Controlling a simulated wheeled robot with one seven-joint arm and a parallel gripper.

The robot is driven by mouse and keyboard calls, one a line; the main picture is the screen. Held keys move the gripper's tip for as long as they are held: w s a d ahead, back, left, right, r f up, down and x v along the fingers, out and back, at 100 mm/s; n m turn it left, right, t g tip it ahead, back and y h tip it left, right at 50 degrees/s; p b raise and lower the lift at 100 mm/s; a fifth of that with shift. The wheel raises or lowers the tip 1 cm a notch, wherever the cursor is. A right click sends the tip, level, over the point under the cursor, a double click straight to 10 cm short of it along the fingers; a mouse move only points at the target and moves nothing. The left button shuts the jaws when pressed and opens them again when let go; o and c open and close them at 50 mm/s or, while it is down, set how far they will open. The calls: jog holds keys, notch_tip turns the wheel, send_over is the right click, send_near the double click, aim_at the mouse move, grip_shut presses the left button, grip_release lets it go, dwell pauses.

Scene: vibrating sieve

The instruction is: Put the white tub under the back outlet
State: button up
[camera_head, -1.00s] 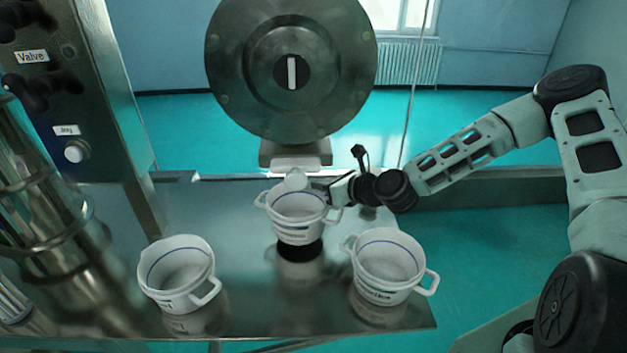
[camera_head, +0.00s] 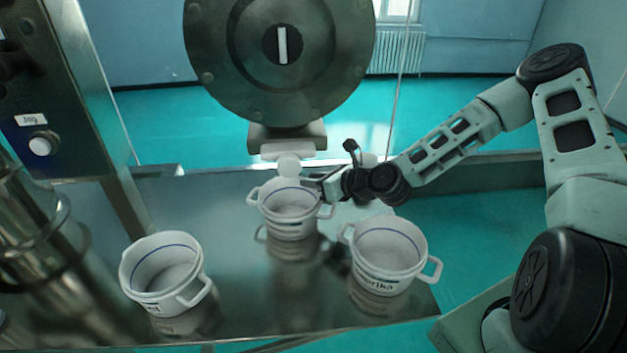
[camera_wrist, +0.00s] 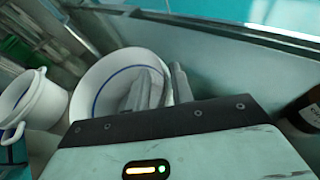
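A white tub (camera_head: 290,213) with a blue line inside and two handles is at the middle of the metal table (camera_head: 250,300), in front of a pale outlet spout (camera_head: 288,166) under the big round drum (camera_head: 283,60). The spout's end shows just behind the tub's far rim. My gripper (camera_head: 326,186) is at the tub's right side. In the wrist view the two grey fingers (camera_wrist: 166,88) stand on either side of the tub's rim (camera_wrist: 100,80) and look closed on it. The tub looks upright; I cannot tell whether its base touches the table.
A control box (camera_head: 45,110) and metal pipes are at left. The table's right edge drops to the green floor.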

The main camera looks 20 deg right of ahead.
jog(key=shift+r, duration=0.15)
jog(key=v, duration=1.1)
jog(key=s+a+f+n+g+h, duration=0.1)
jog(key=s+a+f+n+g, duration=0.1)
jog(key=s+a+n+g, duration=0.6)
jog(key=s+a+f+n+g+h, duration=0.1)
jog(key=s+a+f+n+g, duration=0.2)
jog(key=n, duration=0.9)
jog(key=s+a+r+n+h, duration=0.2)
jog(key=s+a+r+n, duration=0.1)
jog(key=s+r+n, duration=0.4)
jog(key=s+a+r+n+g+h, duration=0.1)
jog(key=s+a+r+n+h, duration=0.1)
jog(key=s+a+r+n, duration=0.2)
jog(key=s+r+n, duration=0.3)
jog(key=s+n, duration=0.1)
jog(key=n, duration=0.4)
jog(key=shift+a+r, duration=0.15)
jog(key=shift+r, duration=0.05)
jog(key=shift+f, duration=0.1)
